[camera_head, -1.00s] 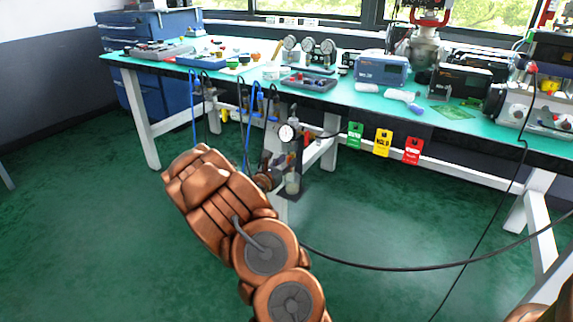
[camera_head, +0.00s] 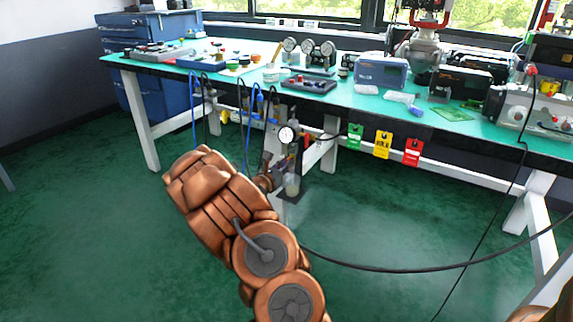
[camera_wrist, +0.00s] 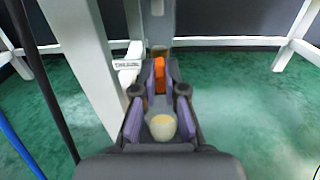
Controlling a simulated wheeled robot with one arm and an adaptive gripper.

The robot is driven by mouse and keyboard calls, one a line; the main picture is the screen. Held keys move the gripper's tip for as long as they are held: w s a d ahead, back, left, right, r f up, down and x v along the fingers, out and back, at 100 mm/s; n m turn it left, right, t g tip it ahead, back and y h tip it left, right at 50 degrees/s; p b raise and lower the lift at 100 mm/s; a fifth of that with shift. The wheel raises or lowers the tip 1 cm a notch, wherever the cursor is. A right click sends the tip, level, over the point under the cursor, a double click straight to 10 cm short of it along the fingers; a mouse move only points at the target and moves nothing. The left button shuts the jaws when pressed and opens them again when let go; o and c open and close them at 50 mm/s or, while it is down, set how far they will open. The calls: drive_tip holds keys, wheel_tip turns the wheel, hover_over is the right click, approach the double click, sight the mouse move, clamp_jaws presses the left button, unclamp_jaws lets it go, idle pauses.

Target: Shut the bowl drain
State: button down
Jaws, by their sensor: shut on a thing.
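The filter unit with its clear bowl (camera_head: 292,185) hangs under the front of the bench, below a round gauge (camera_head: 286,134). In the wrist view the bowl (camera_wrist: 162,127) shows as a round translucent cup with pale yellowish content, between the purple-padded fingers. My gripper (camera_wrist: 159,80) is closed around a small orange piece (camera_wrist: 159,73), which appears to be the drain handle. Its open or shut position cannot be told. In the head view my copper-coloured arm reaches to the bowl's left side and hides most of the gripper.
A white bench leg (camera_wrist: 82,60) stands close on the left in the wrist view, with blue and black hoses beside it. Green, yellow and red tags (camera_head: 384,144) hang on the bench front. A black cable crosses the floor at right. The green floor (camera_head: 380,220) is otherwise clear.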

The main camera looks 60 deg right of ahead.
drive_tip(key=shift+r+n+p, duration=0.15)
drive_tip(key=shift+n+p, duration=0.25)
drive_tip(key=shift+p, duration=0.4)
drive_tip(key=n+p, duration=0.2)
drive_tip(key=n, duration=0.3)
drive_tip(key=n+p, duration=0.3)
drive_tip(key=n, duration=0.3)
drive_tip(key=n+p, duration=0.3)
drive_tip(key=n, duration=0.3)
drive_tip(key=shift+w+f, duration=0.3)
drive_tip(key=shift+f, duration=0.05)
drive_tip(key=shift+n, duration=0.3)
drive_tip(key=c, duration=1.2)
unclamp_jaws()
drive_tip(key=shift+c, duration=0.2)
